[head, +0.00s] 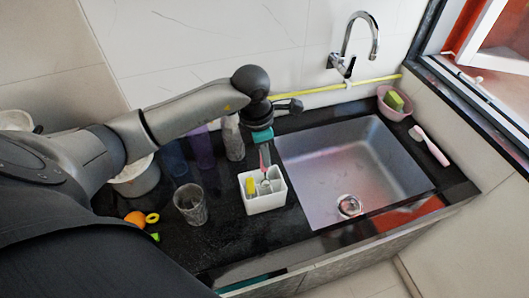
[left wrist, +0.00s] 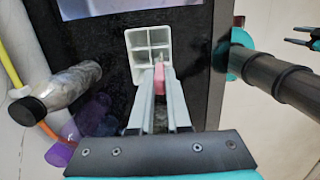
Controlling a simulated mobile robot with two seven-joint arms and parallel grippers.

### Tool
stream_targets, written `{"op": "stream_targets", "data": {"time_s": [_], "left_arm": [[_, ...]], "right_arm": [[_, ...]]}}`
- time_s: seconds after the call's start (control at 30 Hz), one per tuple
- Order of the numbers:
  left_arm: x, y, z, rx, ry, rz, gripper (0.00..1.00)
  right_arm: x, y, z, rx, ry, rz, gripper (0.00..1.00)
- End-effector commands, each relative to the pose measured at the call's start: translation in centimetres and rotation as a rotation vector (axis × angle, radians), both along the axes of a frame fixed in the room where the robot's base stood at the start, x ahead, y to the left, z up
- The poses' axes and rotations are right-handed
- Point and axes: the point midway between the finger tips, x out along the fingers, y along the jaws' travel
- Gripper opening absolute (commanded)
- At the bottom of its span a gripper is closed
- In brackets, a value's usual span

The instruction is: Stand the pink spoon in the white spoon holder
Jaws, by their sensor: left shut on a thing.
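The pink spoon (head: 265,159) is held in my left gripper (head: 262,142), which is shut on it and points down over the white spoon holder (head: 266,203). In the left wrist view, the spoon (left wrist: 159,78) sits between the two fingers, in front of the holder (left wrist: 148,50). The spoon's lower end overlaps the holder in the head view; I cannot tell how deep it reaches. The holder has several compartments, and a yellow item (head: 251,187) stands in its left part. A dark part with prongs at the right edge of the left wrist view is unclear.
A glass (head: 190,205) and a clear bottle (head: 233,138) stand left of the holder. The sink (head: 350,170) lies to the right. A pink brush (head: 431,146) and a pink bowl (head: 393,106) are on its far side. An orange item (head: 135,218) lies at the left.

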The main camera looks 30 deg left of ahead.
Motion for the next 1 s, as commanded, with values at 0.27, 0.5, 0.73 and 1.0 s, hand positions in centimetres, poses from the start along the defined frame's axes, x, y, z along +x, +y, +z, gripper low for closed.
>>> {"op": "stream_targets", "data": {"time_s": [0.27,0.5,0.73,1.0], "left_arm": [[0.0,0.1,-2.3,0.001,0.002,0.0,0.0],[0.0,0.1,-3.9,0.0,0.0,0.0,0.0],[0.0,0.0,-5.5,0.0,0.0,0.0,0.0],[0.0,0.0,-6.8,0.0,0.0,0.0,0.0]], "right_arm": [[0.0,-0.3,-2.0,-0.004,0.0,0.002,0.5],[0.0,-0.3,-3.5,-0.004,-0.001,0.002,0.5],[0.1,-0.3,-4.9,-0.004,-0.001,0.002,0.5],[0.1,-0.4,-6.0,-0.005,-0.001,0.001,0.5]]}}
